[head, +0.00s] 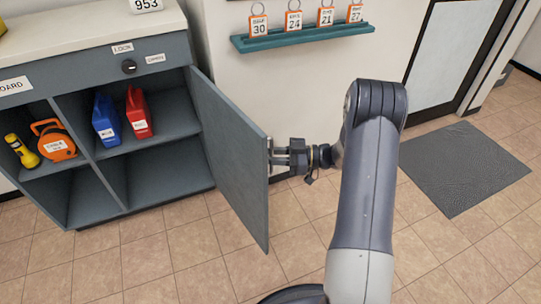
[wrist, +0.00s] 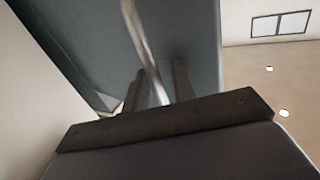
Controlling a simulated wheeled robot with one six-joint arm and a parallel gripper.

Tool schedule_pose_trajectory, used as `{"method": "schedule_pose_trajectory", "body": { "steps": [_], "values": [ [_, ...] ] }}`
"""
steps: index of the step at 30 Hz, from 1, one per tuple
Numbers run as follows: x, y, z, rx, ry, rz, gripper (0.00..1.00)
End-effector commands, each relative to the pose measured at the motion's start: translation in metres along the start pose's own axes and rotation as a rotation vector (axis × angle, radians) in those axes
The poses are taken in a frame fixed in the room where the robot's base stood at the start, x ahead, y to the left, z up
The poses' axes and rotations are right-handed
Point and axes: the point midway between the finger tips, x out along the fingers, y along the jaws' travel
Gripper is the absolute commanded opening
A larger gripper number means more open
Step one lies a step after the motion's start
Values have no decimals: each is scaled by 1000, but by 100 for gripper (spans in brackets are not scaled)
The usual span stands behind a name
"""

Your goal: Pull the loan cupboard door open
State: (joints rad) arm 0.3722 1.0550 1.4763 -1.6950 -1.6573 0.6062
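The loan cupboard door (head: 232,155) is a grey-blue panel hinged at the cupboard's right side. It stands wide open, swung out into the room. Its metal handle (head: 270,152) is on the outer face near the free edge. My gripper (head: 278,155) is at the handle, reaching in from the right. In the wrist view, the pale handle bar (wrist: 145,45) runs at a slant between my two dark fingers, with gaps showing beside it. The fingers look apart, around the bar. The door face (wrist: 85,40) fills the area beyond them.
The open cupboard (head: 165,190) shows a blue container (head: 106,120), a red container (head: 138,113), an orange reel (head: 54,139) and a yellow torch (head: 22,151) on shelves. A teal key rack (head: 303,38) hangs on the wall. A dark mat (head: 465,167) lies on the right. Floor before the door is clear.

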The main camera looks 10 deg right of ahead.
Motion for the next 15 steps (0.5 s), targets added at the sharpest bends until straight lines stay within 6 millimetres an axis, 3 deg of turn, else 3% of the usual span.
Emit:
{"method": "schedule_pose_trajectory", "body": {
  "steps": [5, 15],
  "values": [
    [-12, 0, -1, 1, 1, 3, 25],
    [-78, 0, -1, 1, 0, 3, 25]
  ]
}}
